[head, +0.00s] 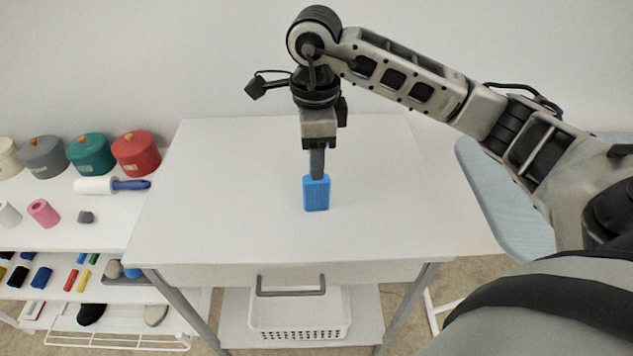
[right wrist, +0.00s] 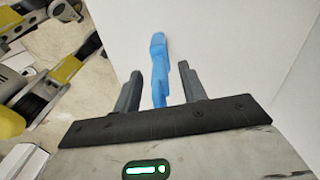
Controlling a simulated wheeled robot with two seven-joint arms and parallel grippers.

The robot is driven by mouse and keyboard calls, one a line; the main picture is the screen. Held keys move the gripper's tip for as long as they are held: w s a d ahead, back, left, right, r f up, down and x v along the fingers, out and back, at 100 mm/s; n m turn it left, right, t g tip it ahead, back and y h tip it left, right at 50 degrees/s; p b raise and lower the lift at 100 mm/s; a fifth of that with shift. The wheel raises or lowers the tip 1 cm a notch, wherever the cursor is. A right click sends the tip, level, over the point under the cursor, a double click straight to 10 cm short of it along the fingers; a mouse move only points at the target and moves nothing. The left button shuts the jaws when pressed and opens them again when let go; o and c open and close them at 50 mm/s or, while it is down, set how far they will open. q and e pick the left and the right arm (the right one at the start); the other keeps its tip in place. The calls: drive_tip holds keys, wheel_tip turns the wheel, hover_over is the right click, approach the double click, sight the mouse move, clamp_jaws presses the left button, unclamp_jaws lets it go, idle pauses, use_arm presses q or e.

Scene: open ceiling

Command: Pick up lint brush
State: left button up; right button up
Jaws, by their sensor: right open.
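The blue lint brush (head: 316,194) is on the white table, near its middle; its upper end is hidden behind my right gripper in the head view. In the right wrist view the brush (right wrist: 158,65) is a long blue shape with a narrower part reaching between the two fingers. My right gripper (head: 317,172) points down right at the brush. Its grey fingers (right wrist: 160,90) are open, one on each side of the blue shape, with a gap visible on both sides. My left gripper is not in view.
The white table (head: 220,190) is otherwise bare. A shelf (head: 60,235) at left holds round tins, a white roller with a blue handle (head: 112,186) and small items. A pale blue ironing-board-like surface (head: 500,205) stands at right. A white basket (head: 300,315) sits below the table.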

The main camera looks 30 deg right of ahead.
drive_tip(key=shift+f, duration=0.15)
drive_tip(key=shift+c, duration=0.3)
clamp_jaws()
